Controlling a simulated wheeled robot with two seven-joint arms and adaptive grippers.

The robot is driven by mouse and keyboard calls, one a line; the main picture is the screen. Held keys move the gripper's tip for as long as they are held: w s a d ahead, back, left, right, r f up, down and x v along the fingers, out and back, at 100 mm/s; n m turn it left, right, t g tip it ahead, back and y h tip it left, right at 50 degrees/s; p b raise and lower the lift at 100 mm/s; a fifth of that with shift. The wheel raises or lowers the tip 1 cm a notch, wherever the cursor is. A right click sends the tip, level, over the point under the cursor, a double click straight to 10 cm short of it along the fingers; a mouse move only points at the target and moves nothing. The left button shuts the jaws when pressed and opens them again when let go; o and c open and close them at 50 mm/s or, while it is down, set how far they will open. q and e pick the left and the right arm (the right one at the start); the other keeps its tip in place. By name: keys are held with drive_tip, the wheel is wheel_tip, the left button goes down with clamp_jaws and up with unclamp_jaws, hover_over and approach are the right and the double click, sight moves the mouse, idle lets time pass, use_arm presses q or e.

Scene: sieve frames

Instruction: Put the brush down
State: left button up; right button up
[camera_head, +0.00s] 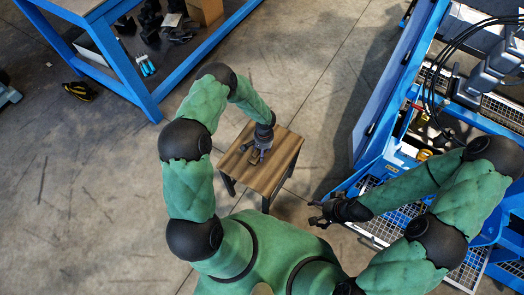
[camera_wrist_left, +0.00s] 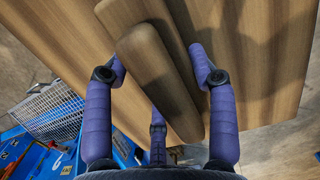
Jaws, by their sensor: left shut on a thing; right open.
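A small wooden table (camera_head: 285,158) stands in front of me in the head view, and its planked top (camera_wrist_left: 265,60) fills much of the left wrist view. My left gripper (camera_head: 259,152) is low over the table top, shut on the brown wooden brush (camera_head: 253,159). In the left wrist view the brush (camera_wrist_left: 160,75) lies lengthwise between the fingers, close above or on the table; I cannot tell whether it touches. Its underside is hidden. My right gripper (camera_head: 318,212) is open and empty, to the right of the table.
Blue racking with grey mesh shelves (camera_head: 375,225) stands at the right near my right arm. The concrete floor (camera_head: 310,70) behind the table is clear.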

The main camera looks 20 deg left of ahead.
use_arm(q)
drive_tip(key=o, duration=1.3)
drive_tip(key=shift+r+p, duration=0.25)
drive_tip(key=shift+p, duration=0.1)
drive_tip(key=r+p, duration=0.1)
drive_tip(key=r, duration=0.2)
drive_tip(key=w+r+p, duration=0.1)
drive_tip(key=r, duration=0.3)
drive_tip(key=r+p, duration=0.1)
drive_tip(key=r, duration=0.3)
drive_tip(key=shift+w+d+r+p, duration=0.1)
drive_tip(key=shift+w+r+p, duration=0.05)
drive_tip(key=shift+p, duration=0.2)
drive_tip(key=s+d+n+t+h, duration=0.1)
drive_tip(key=s+d+n+h, duration=0.1)
drive_tip(key=s+d, duration=0.3)
drive_tip(key=s+d+n+h, duration=0.2)
drive_tip(key=s+d, duration=0.4)
drive_tip(key=s, duration=0.8)
drive_tip(key=shift+d+r+t, duration=0.3)
drive_tip(key=shift+r+t, duration=0.1)
